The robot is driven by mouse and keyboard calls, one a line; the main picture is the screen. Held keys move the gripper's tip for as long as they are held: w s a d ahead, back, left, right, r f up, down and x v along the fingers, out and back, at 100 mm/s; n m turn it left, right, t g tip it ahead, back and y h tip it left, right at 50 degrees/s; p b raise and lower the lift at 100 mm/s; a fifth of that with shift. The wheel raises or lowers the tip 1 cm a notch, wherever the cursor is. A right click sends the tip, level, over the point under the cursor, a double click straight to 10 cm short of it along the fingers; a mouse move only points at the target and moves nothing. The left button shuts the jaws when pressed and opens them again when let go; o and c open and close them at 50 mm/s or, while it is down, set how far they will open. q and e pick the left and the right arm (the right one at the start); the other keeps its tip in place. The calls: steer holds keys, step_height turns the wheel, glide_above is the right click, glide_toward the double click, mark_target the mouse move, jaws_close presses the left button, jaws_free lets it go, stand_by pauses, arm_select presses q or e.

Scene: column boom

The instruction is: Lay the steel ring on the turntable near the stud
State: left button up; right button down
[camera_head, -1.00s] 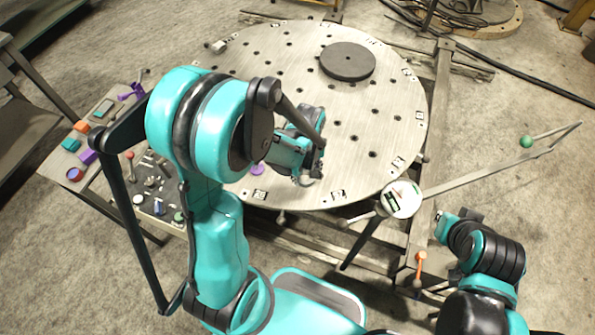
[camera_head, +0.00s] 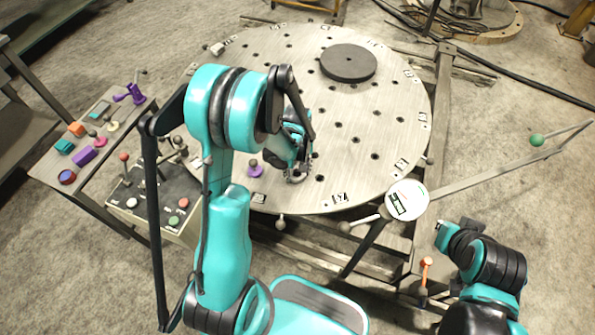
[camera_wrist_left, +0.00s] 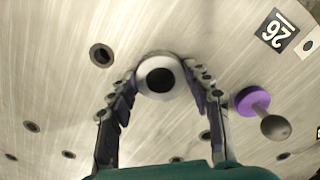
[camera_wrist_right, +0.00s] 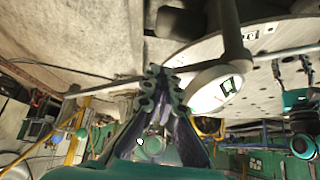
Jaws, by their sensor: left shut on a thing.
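The steel ring (camera_wrist_left: 160,60), pale with a dark round hole, sits between the fingertips of my left gripper (camera_wrist_left: 160,82) in the left wrist view. My left gripper (camera_head: 298,176) is shut on it over the front part of the turntable (camera_head: 300,120); the ring is not clear in the head view. I cannot tell whether it touches the plate. A stud (camera_wrist_left: 272,127) with a grey ball top and a purple base stands right of the ring in that wrist view. It also shows in the head view (camera_head: 254,164), left of the gripper. My right gripper (camera_wrist_left: 160,80) appears in the right wrist view, its fingertips together and empty.
A dark disc (camera_head: 348,62) lies at the turntable's back. A round white dial (camera_head: 407,199) stands off its front right edge. A lever box (camera_head: 160,195) and a side table (camera_head: 75,185) with coloured parts stand left. The turntable's right half is mostly clear.

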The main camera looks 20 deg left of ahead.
arm_select(q)
steer(key=shift+f, duration=0.1)
steer(key=o, duration=1.6)
steer(key=shift+r, duration=0.35)
step_height(320, 180, up, 12)
steer(key=f+p, duration=0.1)
steer(key=p, duration=0.4)
step_height(320, 180, up, 10)
steer(key=m+t, duration=0.3)
steer(key=m, duration=0.1)
glide_above(297, 173)
steer(key=s+d, duration=0.3)
steer(key=s, duration=0.2)
steer(key=s+r+m+t, duration=0.1)
steer(key=s+m, duration=0.1)
steer(key=s+d+r+m+t, duration=0.1)
steer(key=s+r+t, duration=0.1)
steer(key=s, duration=0.1)
steer(key=s+d+r+m+t, duration=0.1)
steer(key=s+r+m, duration=0.1)
steer(key=shift+s+d+m, duration=0.15)
steer(key=shift+m, duration=0.15)
